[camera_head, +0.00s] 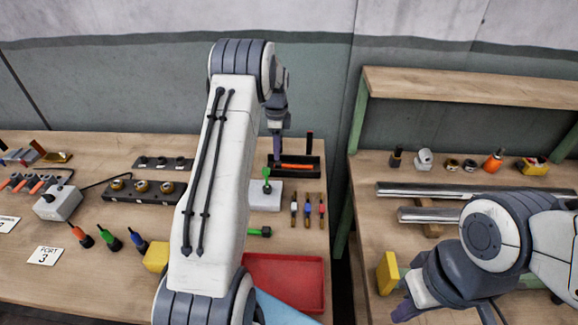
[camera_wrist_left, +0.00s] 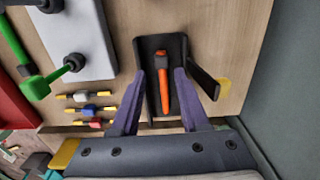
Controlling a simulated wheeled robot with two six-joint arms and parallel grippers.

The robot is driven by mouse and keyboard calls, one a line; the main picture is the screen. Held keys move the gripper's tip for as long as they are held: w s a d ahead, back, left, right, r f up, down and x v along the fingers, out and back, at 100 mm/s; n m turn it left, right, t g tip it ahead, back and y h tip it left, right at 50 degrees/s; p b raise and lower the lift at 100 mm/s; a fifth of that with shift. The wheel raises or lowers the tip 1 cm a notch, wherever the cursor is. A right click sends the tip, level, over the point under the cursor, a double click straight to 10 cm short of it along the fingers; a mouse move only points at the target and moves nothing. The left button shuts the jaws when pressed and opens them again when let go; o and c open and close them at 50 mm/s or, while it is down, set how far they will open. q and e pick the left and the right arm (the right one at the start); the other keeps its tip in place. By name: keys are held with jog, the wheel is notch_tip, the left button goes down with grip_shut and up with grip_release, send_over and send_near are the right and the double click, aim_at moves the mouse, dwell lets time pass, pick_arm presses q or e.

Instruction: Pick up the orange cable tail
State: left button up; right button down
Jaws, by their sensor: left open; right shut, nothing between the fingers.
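The orange cable tail (camera_head: 296,166) lies in a small black tray (camera_head: 313,173) at the back right of the left bench. In the left wrist view it is an orange rod with a thicker head (camera_wrist_left: 162,62), lying along the black tray (camera_wrist_left: 150,45). My right gripper (camera_head: 408,300) is low at the right bench, shut and empty.
Beside the tray are a grey block with a green plug (camera_head: 267,186) and several small coloured pins (camera_head: 308,209). A red bin (camera_head: 290,282) is in front. A yellow block (camera_head: 387,272) and metal bars (camera_head: 470,191) are on the right bench. A gap separates the benches.

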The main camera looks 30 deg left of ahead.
aim_at(278, 163)
pick_arm(q)
notch_tip(278, 163, down, 5)
jog(key=shift+r+p, duration=0.1)
jog(key=shift+p, duration=0.85)
jog(key=shift+w+f, duration=0.1)
jog(key=shift+f, duration=0.35)
jog(key=shift+c, duration=0.3)
grip_shut()
